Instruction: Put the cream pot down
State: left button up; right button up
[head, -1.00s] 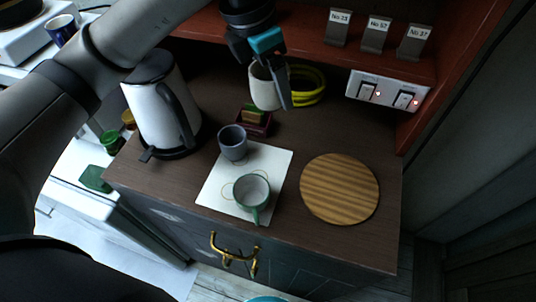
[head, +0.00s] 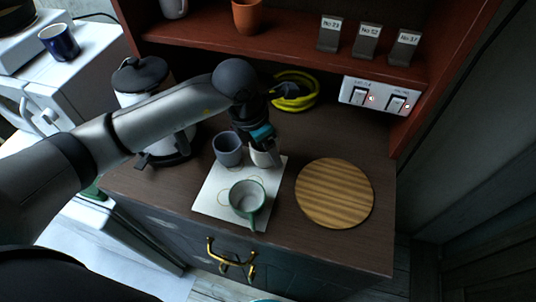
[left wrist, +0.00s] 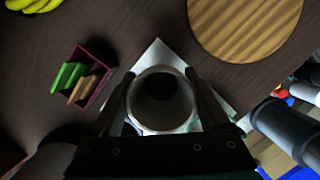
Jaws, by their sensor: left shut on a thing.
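My left gripper (head: 264,146) is shut on the cream pot (head: 266,158), with one finger on each side of it in the left wrist view (left wrist: 163,98). I look down into the pot's open mouth there. The pot is over the far right part of the white mat (head: 211,200), right of the grey cup (head: 228,149) and behind the green-and-white mug (head: 247,196). I cannot tell whether its base touches the mat. My right gripper is not in view.
A round striped wooden board (head: 334,193) lies right of the mat. A white kettle (head: 131,99) stands at left behind my arm. A yellow coil (head: 296,91) lies at the back. A small dark red holder (left wrist: 88,77) shows in the left wrist view. A switch panel (head: 381,96) is at back right.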

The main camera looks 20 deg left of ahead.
aim_at(268, 157)
pick_arm(q)
jog(key=shift+f, duration=1.75)
jog(key=shift+f, duration=0.1)
jog(key=o, duration=1.3)
jog(key=v, duration=1.2)
jog(key=shift+d, duration=0.1)
